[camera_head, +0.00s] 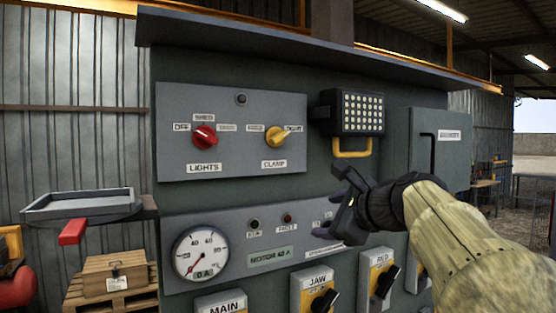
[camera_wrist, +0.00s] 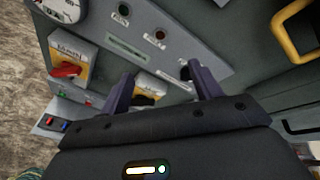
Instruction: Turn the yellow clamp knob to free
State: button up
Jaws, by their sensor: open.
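The yellow clamp knob (camera_head: 277,137) sits on the upper grey plate above the label "CLAMP". Its pointer end is tilted up and right, toward the right-hand label; the label at its left is too blurred to read surely. My gripper (camera_head: 338,205) is open and empty, below and to the right of the knob, in front of the lower panel. In the wrist view my two fingers (camera_wrist: 162,88) stand apart with nothing between them. The clamp knob is not in the wrist view.
A red lights knob (camera_head: 204,137) is left of the clamp knob. A lamp (camera_head: 357,112) with a yellow handle (camera_head: 352,148) juts out at right. Below are a round gauge (camera_head: 201,253) and black-handled switches (camera_head: 324,299). A grey tray (camera_head: 80,205) stands at left.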

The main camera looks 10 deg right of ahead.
aim_at(280, 135)
jog(key=s+a+r+m+t+y, duration=0.1)
jog(key=s+r, duration=0.1)
jog(key=r, duration=0.5)
jog(key=s+r+m+t+y, duration=0.1)
jog(key=s+r+m+t, duration=0.1)
jog(key=r, duration=0.6)
jog(key=shift+a+r, duration=0.3)
jog(key=shift+a, duration=0.1)
jog(key=p+x, duration=0.2)
jog(key=x, duration=0.3)
jog(key=p+x, duration=0.3)
jog(key=x, duration=0.3)
jog(key=p+x, duration=0.3)
jog(key=x, duration=0.2)
jog(key=shift+w+r, duration=0.2)
jog(key=shift+r, duration=0.15)
jog(key=shift+w+a+f, duration=0.15)
jog(key=shift+w+a, duration=0.1)
jog(key=shift+w, duration=0.2)
jog(key=c, duration=1)
